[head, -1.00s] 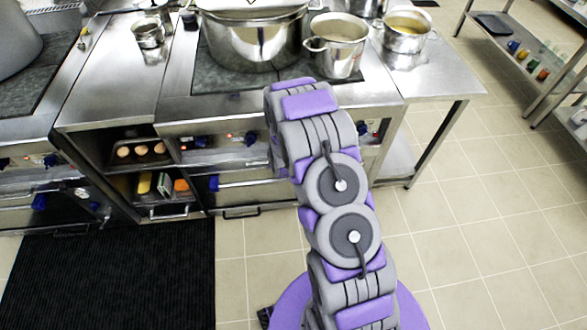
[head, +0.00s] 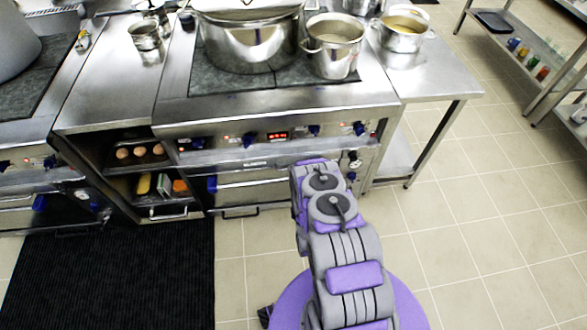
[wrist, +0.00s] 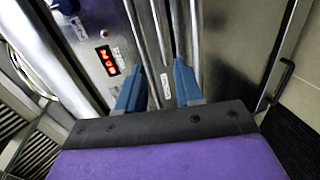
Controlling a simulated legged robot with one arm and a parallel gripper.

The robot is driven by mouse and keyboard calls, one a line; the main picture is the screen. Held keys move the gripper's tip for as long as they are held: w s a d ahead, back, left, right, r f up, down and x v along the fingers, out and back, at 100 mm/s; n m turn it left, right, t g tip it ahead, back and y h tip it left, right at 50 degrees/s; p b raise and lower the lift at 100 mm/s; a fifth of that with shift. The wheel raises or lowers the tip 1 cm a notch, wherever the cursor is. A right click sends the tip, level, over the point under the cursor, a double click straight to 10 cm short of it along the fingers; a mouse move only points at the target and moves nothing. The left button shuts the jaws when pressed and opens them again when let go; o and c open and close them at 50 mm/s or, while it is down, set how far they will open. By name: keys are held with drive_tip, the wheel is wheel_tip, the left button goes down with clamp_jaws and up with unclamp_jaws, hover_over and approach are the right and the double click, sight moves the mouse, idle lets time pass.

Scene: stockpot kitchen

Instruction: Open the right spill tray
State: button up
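The right stove has a front panel (head: 290,134) with knobs and a red lit display. Below it runs a thin metal strip with a small label (head: 255,163), which looks like the right spill tray's front, though I cannot be certain. It looks shut. In the wrist view, turned sideways, the label (wrist: 165,86) and strip lie between the two blue fingers of my gripper (wrist: 158,88). The fingers are apart, with nothing held between them. Whether they touch the strip I cannot tell. In the head view my arm hides the gripper.
A stockpot (head: 250,42) and smaller pots (head: 333,62) stand on the stove top. Below are a lower front with a black handle (head: 240,211) and, left, an open cubby (head: 128,175) with food. A steel side table (head: 440,88) stands right. Tiled floor is clear at right.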

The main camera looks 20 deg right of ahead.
drive_tip(key=b+x, duration=0.3)
drive_tip(key=x, duration=1.2)
drive_tip(key=shift+w+d+f+b, duration=0.2)
drive_tip(key=shift+w+f+b, duration=0.1)
drive_tip(key=shift+b, duration=0.1)
drive_tip(key=shift+w+a, duration=0.15)
drive_tip(key=shift+w, duration=0.4)
drive_tip(key=shift+d, duration=0.35)
drive_tip(key=shift+c, duration=1.4)
drive_tip(key=shift+a, duration=0.2)
clamp_jaws()
